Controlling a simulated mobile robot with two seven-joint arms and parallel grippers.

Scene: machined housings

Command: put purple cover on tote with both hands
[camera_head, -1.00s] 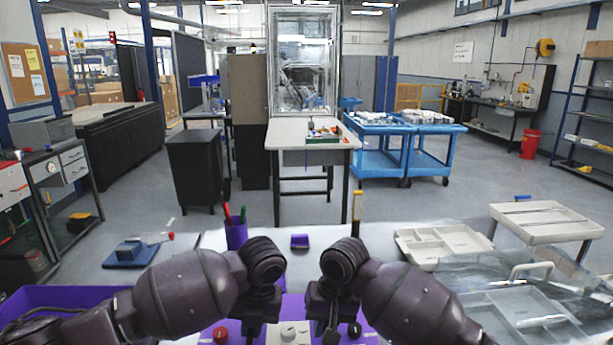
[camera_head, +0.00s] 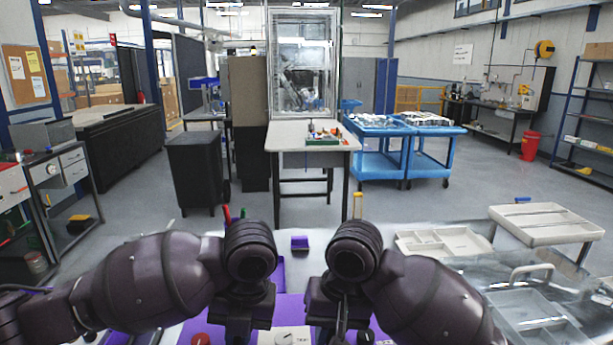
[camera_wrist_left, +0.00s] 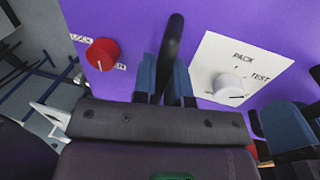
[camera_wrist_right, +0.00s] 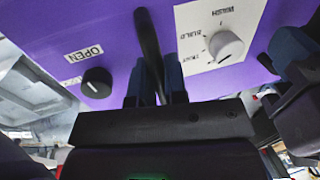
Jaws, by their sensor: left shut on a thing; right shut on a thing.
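A purple cover (camera_head: 282,308) is at the bottom middle of the head view, between and beneath my grippers. It carries a red knob (camera_wrist_left: 103,54), a white knob (camera_wrist_left: 228,85) on a white panel, a black knob (camera_wrist_right: 96,82), and two black bar handles. My left gripper (camera_head: 240,325) is shut on the left handle (camera_wrist_left: 172,45). My right gripper (camera_head: 325,325) is shut on the right handle (camera_wrist_right: 148,40). The cover's outer edges are mostly hidden by my arms. I cannot make out the tote clearly; how it stands relative to the cover is hidden.
Beyond the cover are a small purple block (camera_head: 299,243) and pens (camera_head: 228,214). A pale divided tray (camera_head: 440,242) and a clear-walled bin (camera_head: 530,300) lie to the right. A white tray stand (camera_head: 545,218) is farther right. A table (camera_head: 308,135) stands ahead across open floor.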

